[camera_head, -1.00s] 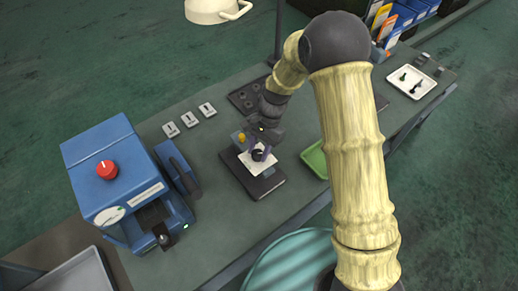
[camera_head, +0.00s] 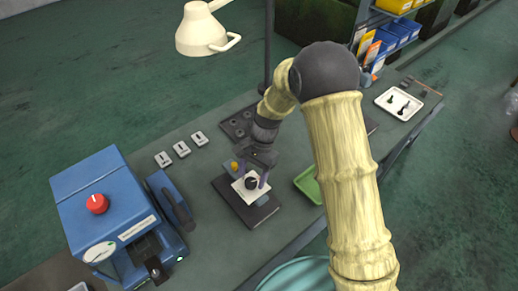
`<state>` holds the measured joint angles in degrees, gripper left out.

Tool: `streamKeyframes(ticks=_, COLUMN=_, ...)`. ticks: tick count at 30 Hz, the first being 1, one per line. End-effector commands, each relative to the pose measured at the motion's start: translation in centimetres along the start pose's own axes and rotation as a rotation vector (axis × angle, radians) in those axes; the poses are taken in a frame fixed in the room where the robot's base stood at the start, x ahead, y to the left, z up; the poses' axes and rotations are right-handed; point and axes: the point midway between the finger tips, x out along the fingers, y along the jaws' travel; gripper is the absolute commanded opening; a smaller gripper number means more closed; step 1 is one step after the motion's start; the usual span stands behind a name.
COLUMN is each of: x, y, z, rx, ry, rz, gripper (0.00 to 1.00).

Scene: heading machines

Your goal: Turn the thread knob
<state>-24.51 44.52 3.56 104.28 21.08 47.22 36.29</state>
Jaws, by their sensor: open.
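A small dark knob (camera_head: 252,184) stands on a white plate (camera_head: 241,192) on a black block (camera_head: 259,212) near the middle of the bench; I take it to be the thread knob. A small yellow-orange part (camera_head: 234,166) sits just behind the plate. The knob's markings are too small to read.
A blue machine (camera_head: 105,195) with a red knob (camera_head: 97,203) stands at left. Several white labelled tags (camera_head: 181,149), a dark holed plate (camera_head: 236,124), a green tray (camera_head: 308,186) and a white tray (camera_head: 399,103) lie on the bench. A cream lamp (camera_head: 203,30) hangs behind.

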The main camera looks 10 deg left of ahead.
Motion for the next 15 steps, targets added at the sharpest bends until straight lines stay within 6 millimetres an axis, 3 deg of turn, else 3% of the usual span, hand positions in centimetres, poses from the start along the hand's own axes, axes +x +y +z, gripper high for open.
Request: streamKeyframes(ticks=15, x=-9.7, y=0.0, z=-0.1, rx=0.0, ry=0.005, rz=-0.004, gripper=0.57)
